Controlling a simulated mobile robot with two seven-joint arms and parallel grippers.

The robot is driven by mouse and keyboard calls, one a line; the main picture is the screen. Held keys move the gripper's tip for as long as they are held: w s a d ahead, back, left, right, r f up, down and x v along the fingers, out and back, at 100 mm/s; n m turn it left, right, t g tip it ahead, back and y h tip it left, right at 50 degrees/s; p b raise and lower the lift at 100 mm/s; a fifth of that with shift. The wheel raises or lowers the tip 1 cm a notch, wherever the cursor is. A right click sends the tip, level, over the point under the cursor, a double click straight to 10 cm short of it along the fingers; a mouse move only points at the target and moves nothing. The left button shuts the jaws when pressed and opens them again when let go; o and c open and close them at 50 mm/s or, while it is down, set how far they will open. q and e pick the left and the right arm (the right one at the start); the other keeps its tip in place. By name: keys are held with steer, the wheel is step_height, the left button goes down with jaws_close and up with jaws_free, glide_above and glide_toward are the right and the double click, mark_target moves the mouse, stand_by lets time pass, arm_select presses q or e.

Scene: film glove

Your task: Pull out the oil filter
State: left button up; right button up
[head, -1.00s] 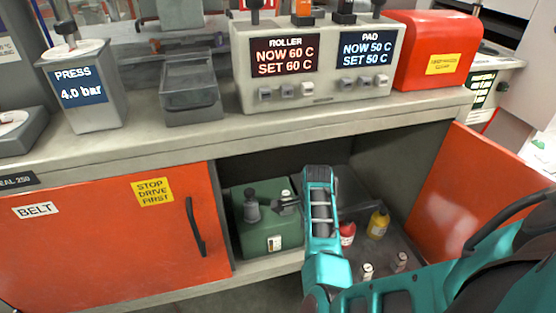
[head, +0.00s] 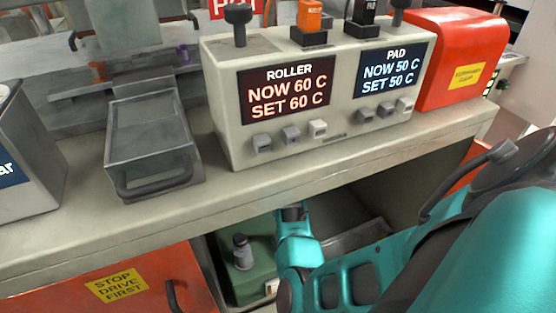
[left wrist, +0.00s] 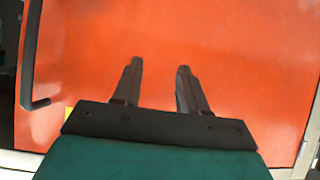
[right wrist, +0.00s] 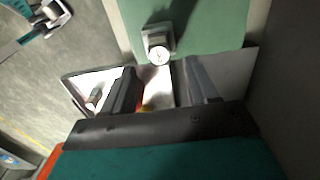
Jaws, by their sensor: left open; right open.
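A green box (head: 262,262) stands inside the open cupboard under the counter, with a dark grey cylindrical fitting (head: 242,253) on top. In the right wrist view the green box (right wrist: 205,22) fills the top, and a square grey fitting with a pale round face (right wrist: 158,50) projects from it. I cannot tell surely which fitting is the oil filter. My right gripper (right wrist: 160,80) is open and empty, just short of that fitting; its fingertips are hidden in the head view. My left gripper (left wrist: 160,80) is open and empty before an orange door (left wrist: 230,45).
The counter edge (head: 250,192) overhangs the cupboard. A black door handle (left wrist: 33,55) is left of my left gripper. A control unit (head: 225,105), a grey lidded tray (head: 150,135) and a red box (head: 455,50) stand on the counter. A grey tray (head: 360,237) lies right of the green box.

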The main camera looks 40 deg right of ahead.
step_height(320, 180, down, 6)
steer(key=b, duration=0.3)
steer(key=shift+s, duration=0.1)
steer(key=shift+f, duration=0.55)
arm_select(q)
steer(key=shift+w+d+f+h, duration=0.3)
steer(key=shift+d+f, duration=0.25)
steer(key=shift+f, duration=0.2)
arm_select(e)
steer(key=shift+c, duration=0.2)
steer(key=c, duration=1)
arm_select(q)
steer(key=shift+s+a+f, duration=0.1)
steer(key=shift+f, duration=0.1)
arm_select(e)
steer(key=shift+c, duration=0.2)
arm_select(q)
steer(key=shift+r+p, duration=0.4)
steer(key=shift+r, duration=0.25)
arm_select(e)
steer(key=shift+r, duration=0.3)
arm_select(q)
steer(key=shift+r, duration=0.25)
arm_select(e)
steer(key=shift+r, duration=0.15)
